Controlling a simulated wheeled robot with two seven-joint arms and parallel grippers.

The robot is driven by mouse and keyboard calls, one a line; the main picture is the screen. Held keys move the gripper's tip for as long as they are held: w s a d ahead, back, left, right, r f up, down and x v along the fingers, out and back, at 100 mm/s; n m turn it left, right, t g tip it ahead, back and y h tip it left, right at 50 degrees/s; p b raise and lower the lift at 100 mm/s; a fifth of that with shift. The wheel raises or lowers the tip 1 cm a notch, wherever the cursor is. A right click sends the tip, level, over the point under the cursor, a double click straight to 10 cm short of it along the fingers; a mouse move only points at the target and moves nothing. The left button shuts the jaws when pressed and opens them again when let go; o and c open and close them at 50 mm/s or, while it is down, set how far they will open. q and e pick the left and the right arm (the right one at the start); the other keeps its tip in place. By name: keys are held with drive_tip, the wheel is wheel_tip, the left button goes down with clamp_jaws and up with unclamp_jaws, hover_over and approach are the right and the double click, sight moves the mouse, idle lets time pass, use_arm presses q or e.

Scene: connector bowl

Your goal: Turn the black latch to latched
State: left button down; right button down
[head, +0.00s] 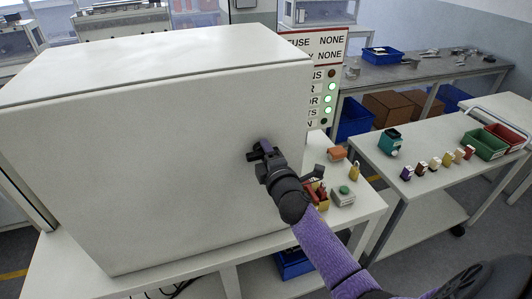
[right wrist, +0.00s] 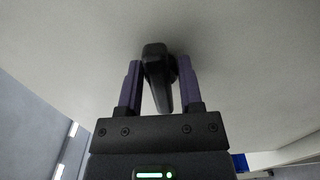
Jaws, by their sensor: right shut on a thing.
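The black latch (right wrist: 158,75) is a short dark handle on the light grey door of a large cabinet (head: 150,150). In the right wrist view it runs from the door down between the two purple fingers. In the head view the latch (head: 254,155) shows near the door's right edge, partly hidden by my gripper. My right gripper (head: 265,157) is at the latch and shut on it; it fills the lower part of the right wrist view (right wrist: 158,88). My left gripper is not in view.
A sign panel with indicator lights (head: 328,87) stands right of the cabinet. A cart (head: 425,185) at right holds several small connectors and a green bin (head: 484,144).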

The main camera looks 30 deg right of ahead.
idle(0.5)
drive_tip(key=c, duration=0.5)
unclamp_jaws()
drive_tip(key=shift+s, duration=0.1)
drive_tip(key=v, duration=0.9)
drive_tip(key=shift+s+a, duration=0.15)
drive_tip(key=shift+s, duration=0.2)
drive_tip(key=shift+f, duration=0.15)
